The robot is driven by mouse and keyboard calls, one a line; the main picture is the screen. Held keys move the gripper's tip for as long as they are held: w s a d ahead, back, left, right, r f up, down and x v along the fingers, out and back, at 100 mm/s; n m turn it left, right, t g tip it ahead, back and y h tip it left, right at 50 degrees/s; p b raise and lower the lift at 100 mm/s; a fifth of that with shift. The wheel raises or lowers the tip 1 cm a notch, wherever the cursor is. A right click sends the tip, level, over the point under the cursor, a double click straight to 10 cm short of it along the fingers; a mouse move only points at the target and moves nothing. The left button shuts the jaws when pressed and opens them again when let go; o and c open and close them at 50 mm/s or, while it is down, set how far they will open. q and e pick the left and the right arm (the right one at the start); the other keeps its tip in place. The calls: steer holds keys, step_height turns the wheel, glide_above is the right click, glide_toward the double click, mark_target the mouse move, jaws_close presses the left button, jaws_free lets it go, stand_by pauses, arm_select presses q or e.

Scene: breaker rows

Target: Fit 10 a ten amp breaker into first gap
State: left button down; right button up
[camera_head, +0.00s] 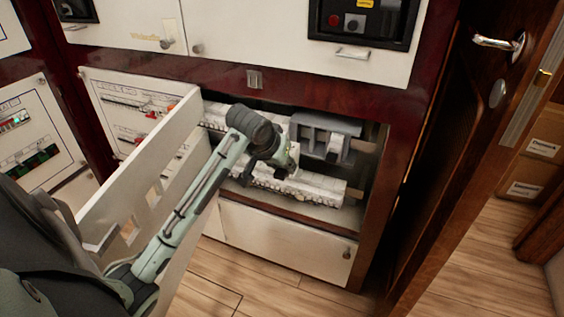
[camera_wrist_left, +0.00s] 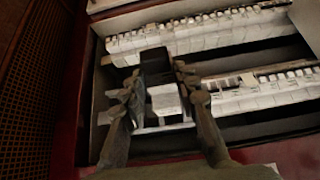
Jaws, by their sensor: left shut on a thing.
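My left gripper (camera_head: 287,166) reaches into the open cabinet in the head view. In the left wrist view its two fingers (camera_wrist_left: 164,97) are closed on a pale breaker (camera_wrist_left: 166,100). A dark block shows just beyond the breaker; I cannot tell whether it is part of it. The upper breaker row (camera_wrist_left: 215,32) runs across the back. The lower breaker row (camera_wrist_left: 262,88) lies to the right of the fingers, with small dark openings in it. The fingers hide its left part, and I cannot tell whether the held breaker touches the rail. My right gripper is not in view.
An open white panel door (camera_head: 150,165) with slots stands to the left of my arm. A grey unit (camera_head: 325,137) sits at the cabinet's right. The dark red cabinet frame (camera_head: 372,200) borders the opening. A wooden door stands farther right.

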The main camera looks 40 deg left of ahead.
arm_select(q)
steer(key=shift+r, duration=0.1)
steer(key=shift+w+a, duration=0.25)
steer(key=shift+w, duration=0.7)
steer(key=shift+w+a, duration=0.2)
steer(key=shift+w, duration=0.7)
steer(key=shift+w+a, duration=0.25)
steer(key=shift+w, duration=0.7)
steer(key=shift+w+a, duration=0.2)
steer(key=shift+w, duration=0.7)
steer(key=shift+w+a, duration=0.2)
steer(key=shift+w, duration=0.7)
steer(key=shift+w+a, duration=0.2)
steer(key=shift+w, duration=0.7)
steer(key=c, duration=1.1)
jaws_free()
steer(key=shift+o, duration=0.2)
steer(key=v, duration=1.2)
